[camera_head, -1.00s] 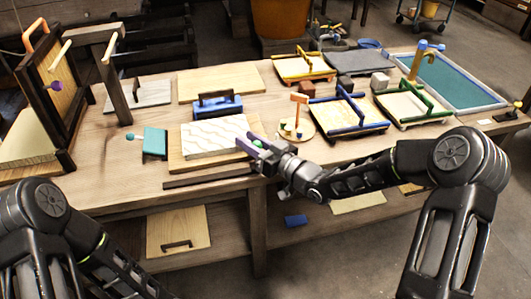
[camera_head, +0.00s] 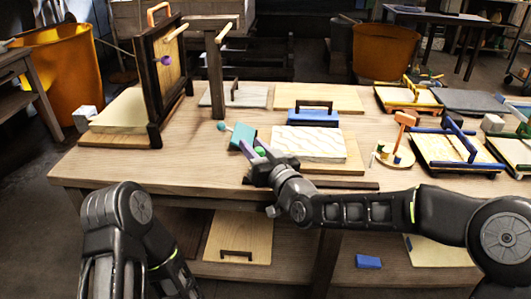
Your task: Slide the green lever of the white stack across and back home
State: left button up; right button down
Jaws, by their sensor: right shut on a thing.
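The white stack (camera_head: 308,142) is a pale slab with wavy lines lying on a wooden board at the middle of the table. The green lever (camera_head: 260,153) shows as a small green knob at the stack's left end. My right gripper (camera_head: 262,151) reaches in from the right and front, with purplish fingertips shut on the lever. The gripper and wrist hide the rest of the lever and the stack's front left corner. My left arm is at the lower left; its gripper is outside the picture.
A teal block (camera_head: 243,138) with a small knob stands just left of my right gripper. A blue block with a dark handle (camera_head: 312,117) sits behind the stack. A dark upright frame (camera_head: 153,85) stands at left. Trays with bars are at right. Bare tabletop lies front left.

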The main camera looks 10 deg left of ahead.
jog(key=shift+s+a, duration=0.15)
jog(key=shift+a, duration=0.1)
jog(key=c, duration=1.1)
grip_release()
jog(key=shift+a, duration=0.1)
jog(key=shift+s+d, duration=0.1)
jog(key=shift+d, duration=0.15)
jog(key=v, duration=0.7)
jog(key=shift+s+d, duration=0.1)
